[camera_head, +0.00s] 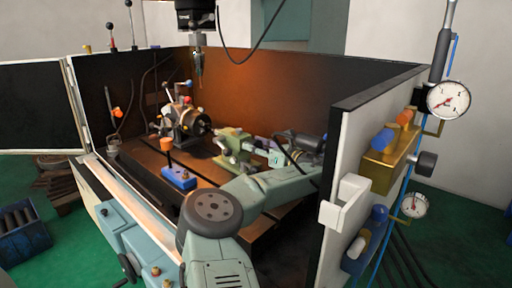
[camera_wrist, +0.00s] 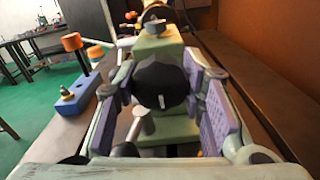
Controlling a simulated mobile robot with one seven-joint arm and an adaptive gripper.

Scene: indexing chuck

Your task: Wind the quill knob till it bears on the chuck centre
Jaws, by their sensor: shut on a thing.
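The black quill knob (camera_wrist: 160,82), with a white mark on its face, sits at the near end of the green tailstock (camera_wrist: 158,42) in the wrist view. My gripper (camera_wrist: 162,88) has its purple-padded fingers on both sides of the knob and is shut on it. In the head view, my gripper (camera_head: 275,156) is at the right end of the tailstock (camera_head: 234,143), and the knob is hard to make out. The indexing chuck (camera_head: 198,124) stands left of the tailstock. Whether the quill tip touches the chuck centre is too small to tell.
A blue block with an orange knob (camera_head: 179,178) stands on the machine table in front of the chuck; it also shows at left in the wrist view (camera_wrist: 75,98). The spindle head (camera_head: 196,15) hangs above. The enclosure's white-edged right wall (camera_head: 345,160) stands beside my arm.

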